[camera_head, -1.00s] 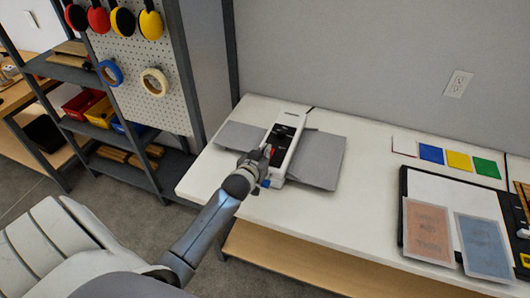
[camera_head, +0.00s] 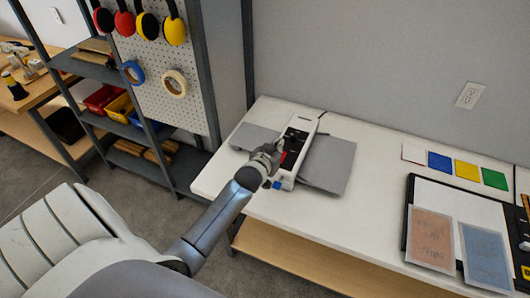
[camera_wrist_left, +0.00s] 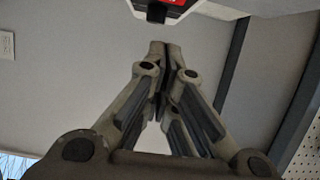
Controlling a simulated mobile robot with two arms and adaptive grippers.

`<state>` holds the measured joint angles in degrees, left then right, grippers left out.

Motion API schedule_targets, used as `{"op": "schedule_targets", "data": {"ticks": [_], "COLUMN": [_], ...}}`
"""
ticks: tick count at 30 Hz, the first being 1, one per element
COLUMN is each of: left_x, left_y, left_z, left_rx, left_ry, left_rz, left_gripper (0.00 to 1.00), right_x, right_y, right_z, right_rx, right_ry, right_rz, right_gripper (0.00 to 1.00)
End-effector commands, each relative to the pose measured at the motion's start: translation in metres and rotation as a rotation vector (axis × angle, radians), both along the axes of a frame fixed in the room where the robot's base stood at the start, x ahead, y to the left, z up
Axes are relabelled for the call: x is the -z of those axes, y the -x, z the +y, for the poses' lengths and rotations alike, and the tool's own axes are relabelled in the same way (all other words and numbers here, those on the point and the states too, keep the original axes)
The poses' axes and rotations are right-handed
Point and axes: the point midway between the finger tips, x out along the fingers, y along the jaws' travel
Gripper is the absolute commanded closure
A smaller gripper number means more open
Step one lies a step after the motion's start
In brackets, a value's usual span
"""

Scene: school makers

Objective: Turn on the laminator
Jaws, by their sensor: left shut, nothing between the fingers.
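The laminator (camera_head: 305,124) is a narrow white machine with a black top panel, standing near the left end of the white table. Grey flat trays stick out on both sides of it. A small red part (camera_head: 283,157) shows beside my fingers. My left gripper (camera_head: 277,152) is at the laminator's near left side, covering part of it; I cannot tell whether it touches. In the left wrist view its fingers (camera_wrist_left: 165,50) are shut together and empty. A white, red and black piece, apparently the laminator (camera_wrist_left: 160,8), shows just beyond the fingertips. My right gripper is not in view.
The white table (camera_head: 350,220) has free room right of the laminator. Coloured cards (camera_head: 440,161) and a black-edged board (camera_head: 408,220) with two pouches lie farther right. A metal shelf (camera_head: 170,165) with a pegboard (camera_head: 180,60) stands to the left.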

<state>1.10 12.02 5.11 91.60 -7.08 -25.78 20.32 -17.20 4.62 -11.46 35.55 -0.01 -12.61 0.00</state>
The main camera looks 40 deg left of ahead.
Motion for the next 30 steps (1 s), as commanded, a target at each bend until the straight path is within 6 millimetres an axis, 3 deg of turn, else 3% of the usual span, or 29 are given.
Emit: {"op": "schedule_targets", "data": {"ticks": [1, 3, 18, 30], "left_x": [-0.012, -0.002, -0.012, -0.016], "left_y": [-0.001, 0.013, 0.083, 0.096], "left_z": [0.001, -0.003, -0.02, -0.023], "left_rx": [0.0, 0.001, 0.001, 0.0], "left_ry": [0.0, 0.0, 0.001, 0.0], "left_rz": [0.001, 0.003, 0.001, 0.001], "left_gripper": [1.0, 1.0, 1.0, 1.0], "right_x": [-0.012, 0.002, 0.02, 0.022], "right_y": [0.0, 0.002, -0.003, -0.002], "right_z": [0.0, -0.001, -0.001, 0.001], "right_rx": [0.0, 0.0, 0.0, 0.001], "right_ry": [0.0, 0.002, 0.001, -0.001], "right_rz": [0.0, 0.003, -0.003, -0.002], "right_gripper": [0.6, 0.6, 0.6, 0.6]}}
